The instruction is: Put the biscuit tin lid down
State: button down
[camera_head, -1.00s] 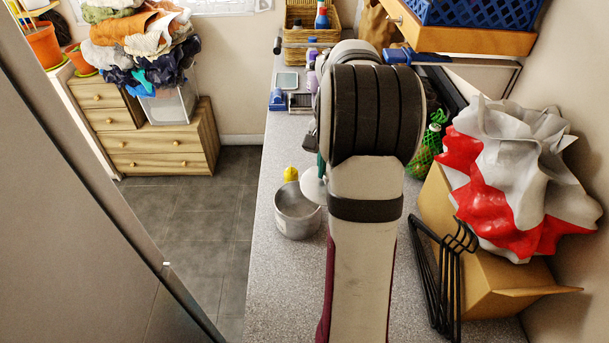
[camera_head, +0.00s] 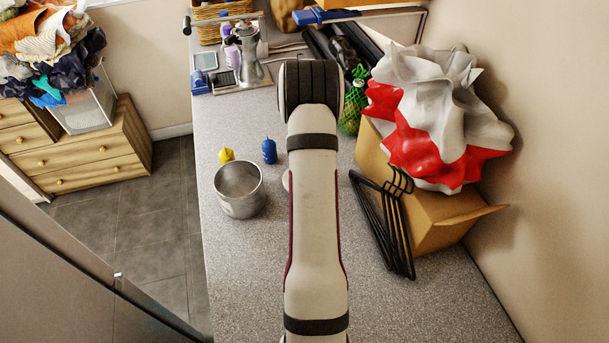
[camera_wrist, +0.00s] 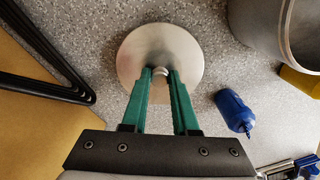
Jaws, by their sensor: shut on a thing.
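The biscuit tin lid (camera_wrist: 150,45) is a round, shiny metal disc with a small knob, in the upper middle of the wrist view. My gripper (camera_wrist: 161,72) has its green fingers shut on the knob. I cannot tell whether the lid touches the speckled counter below. In the head view my arm hides the gripper and most of the lid; a sliver of the lid (camera_head: 286,181) shows left of the arm. The open metal tin (camera_head: 240,191) stands upright on the counter to the left, and its wall also shows in the wrist view (camera_wrist: 262,24).
A blue object (camera_head: 269,151) and a yellow one (camera_head: 226,155) stand behind the tin. Black hangers (camera_head: 386,225) lean by a cardboard box (camera_head: 440,222) on the right. The grey counter (camera_head: 245,275) is clear in front of the tin.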

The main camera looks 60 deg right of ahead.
jog(key=shift+f, duration=1.15)
jog(key=shift+f, duration=0.1)
jog(key=c, duration=0.7)
grip_release()
